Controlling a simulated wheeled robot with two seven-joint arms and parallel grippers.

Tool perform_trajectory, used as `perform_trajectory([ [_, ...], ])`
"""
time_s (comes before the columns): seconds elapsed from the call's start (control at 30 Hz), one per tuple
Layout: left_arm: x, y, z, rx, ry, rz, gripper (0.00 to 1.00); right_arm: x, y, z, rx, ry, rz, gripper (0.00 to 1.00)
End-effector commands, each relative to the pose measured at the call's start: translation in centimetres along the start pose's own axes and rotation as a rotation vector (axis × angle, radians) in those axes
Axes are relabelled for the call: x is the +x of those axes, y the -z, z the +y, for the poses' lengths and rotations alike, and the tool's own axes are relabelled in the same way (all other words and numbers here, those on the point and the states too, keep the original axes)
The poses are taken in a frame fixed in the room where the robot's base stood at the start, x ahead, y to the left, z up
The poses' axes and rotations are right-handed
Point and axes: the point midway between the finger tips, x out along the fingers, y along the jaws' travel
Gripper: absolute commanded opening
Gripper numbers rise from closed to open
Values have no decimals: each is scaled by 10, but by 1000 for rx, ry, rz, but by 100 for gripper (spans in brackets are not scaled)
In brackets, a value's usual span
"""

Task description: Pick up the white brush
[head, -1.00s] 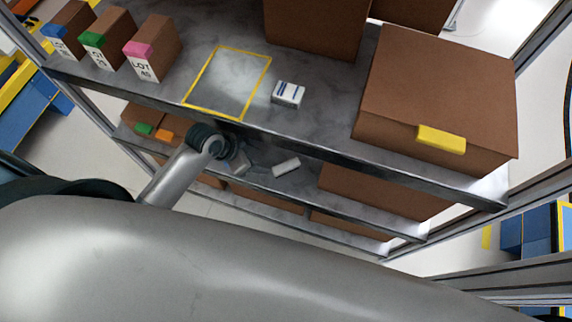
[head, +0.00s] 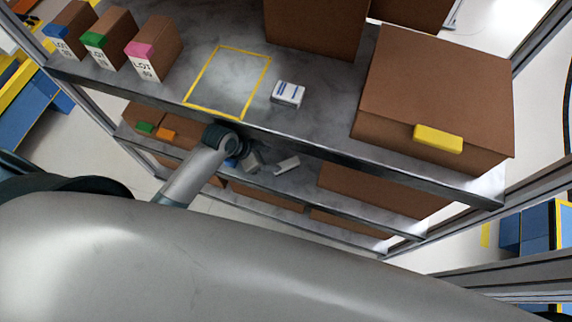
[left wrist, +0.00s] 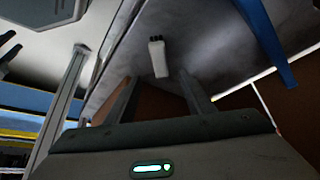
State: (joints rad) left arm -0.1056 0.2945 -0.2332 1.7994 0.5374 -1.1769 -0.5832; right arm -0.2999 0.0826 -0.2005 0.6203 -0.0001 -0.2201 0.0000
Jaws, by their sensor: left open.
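The white brush (head: 287,165) lies on the shelf below the top one, near its front. In the left wrist view the white brush (left wrist: 159,60) shows with its dark end up, ahead of the fingertips. My left gripper (head: 252,160) is under the top shelf's front edge, just left of the brush. In the left wrist view my left gripper (left wrist: 157,83) has its fingers apart, with the brush's near end in line with the gap and no clear contact. My right gripper is not in view.
The top shelf's front edge (head: 320,150) overhangs the lower shelf. A large brown box (head: 435,90) and a small white box (head: 288,93) stand on top. Brown boxes (head: 380,190) sit right of the brush below. A blue strip (left wrist: 265,40) shows beside it.

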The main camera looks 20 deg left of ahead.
Motion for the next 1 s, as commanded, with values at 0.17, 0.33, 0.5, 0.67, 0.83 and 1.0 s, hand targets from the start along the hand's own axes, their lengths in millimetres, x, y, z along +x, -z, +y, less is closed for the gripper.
perform_trajectory([
  [0.17,28,1,0,-3,-2,-1,49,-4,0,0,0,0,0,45],
  [0.33,52,0,0,-2,-1,-1,49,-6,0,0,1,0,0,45],
  [0.5,65,0,0,0,0,-1,49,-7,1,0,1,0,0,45],
  [0.67,68,0,0,0,0,-1,49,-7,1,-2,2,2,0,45],
  [0.83,68,0,0,0,0,0,49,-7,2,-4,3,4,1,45],
  [1.0,70,0,0,-1,0,0,49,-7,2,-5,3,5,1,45],
])
